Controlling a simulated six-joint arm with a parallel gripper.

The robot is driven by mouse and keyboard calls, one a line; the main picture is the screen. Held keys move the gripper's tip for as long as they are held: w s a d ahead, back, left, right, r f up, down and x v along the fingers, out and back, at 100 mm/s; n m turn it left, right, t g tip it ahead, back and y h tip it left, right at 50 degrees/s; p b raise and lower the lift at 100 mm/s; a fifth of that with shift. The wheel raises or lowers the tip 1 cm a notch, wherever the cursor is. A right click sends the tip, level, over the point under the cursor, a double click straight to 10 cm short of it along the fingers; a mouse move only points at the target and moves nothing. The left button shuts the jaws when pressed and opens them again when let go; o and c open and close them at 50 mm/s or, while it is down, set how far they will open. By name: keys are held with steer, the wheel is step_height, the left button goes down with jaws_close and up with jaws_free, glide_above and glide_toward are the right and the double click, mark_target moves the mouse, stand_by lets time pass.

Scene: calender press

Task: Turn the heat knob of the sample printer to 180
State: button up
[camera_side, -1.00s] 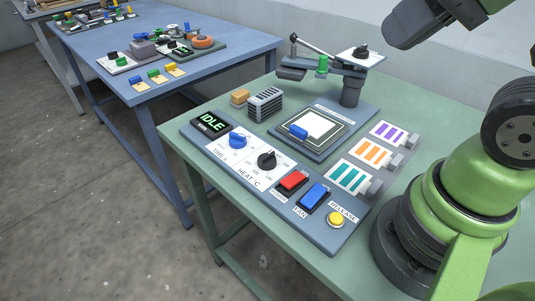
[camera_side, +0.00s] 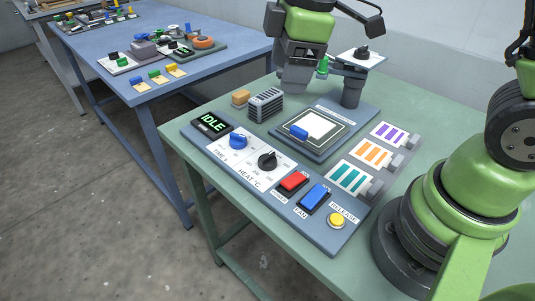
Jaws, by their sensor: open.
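The heat knob (camera_side: 267,160) is a black round knob on a white plate labelled HEAT °C, on the sample printer's grey control panel (camera_side: 310,236). Its scale figures are too small to read, so I cannot tell its setting. A blue TIME knob (camera_side: 238,142) sits to its upper left. The display (camera_side: 212,122) reads IDLE in green. My gripper (camera_side: 295,88) is open and points down at the top of the view, behind the panel, well apart from the heat knob. It hides part of the press arm.
A red switch (camera_side: 291,182), a blue FAN switch (camera_side: 314,197) and a yellow RELEASE button (camera_side: 336,220) lie right of the heat knob. A finned block (camera_side: 266,104) and the press plate (camera_side: 316,128) stand behind. Striped sample cards (camera_side: 349,178) lie at right.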

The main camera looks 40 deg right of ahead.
mark_target(268, 155)
steer(key=w+f+n, duration=0.1)
steer(key=f+n, duration=0.1)
steer(key=f, duration=0.1)
steer(key=w+f+n+g, duration=0.1)
steer(key=f+n, duration=0.1)
steer(key=f, duration=0.2)
steer(key=w+a+f+n+g, duration=0.1)
steer(key=f+n, duration=0.2)
steer(key=shift+w+a+f+h, duration=0.1)
steer(key=shift+w+f+h, duration=0.15)
steer(key=shift+h, duration=0.15)
step_height(268, 155, down, 10)
steer(key=shift+r, duration=0.1)
steer(key=c, duration=0.9)
